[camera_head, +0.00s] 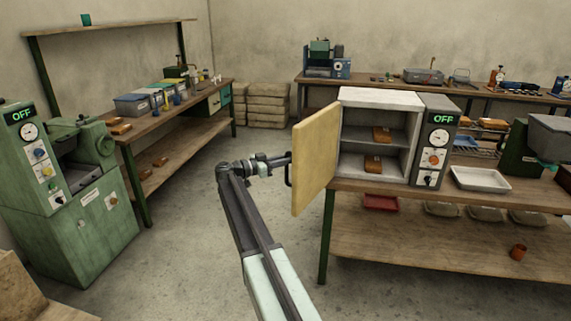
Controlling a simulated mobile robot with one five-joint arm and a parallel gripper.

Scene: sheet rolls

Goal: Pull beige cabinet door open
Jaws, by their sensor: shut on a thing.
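The beige cabinet door (317,160) stands swung out to the left of the white cabinet (380,97). A dark handle (288,172) sticks out from the door's left side. My gripper (286,161) is at this handle, shut on it. The fingertips are small and partly hidden against the handle and door. My arm reaches up from the bottom middle of the picture.
The cabinet stands on a wooden table (470,195), beside a grey control panel (434,140) reading OFF. A white tray (481,179) is to its right. A green machine (75,190) and a workbench (165,120) stand at left. The floor between them is clear.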

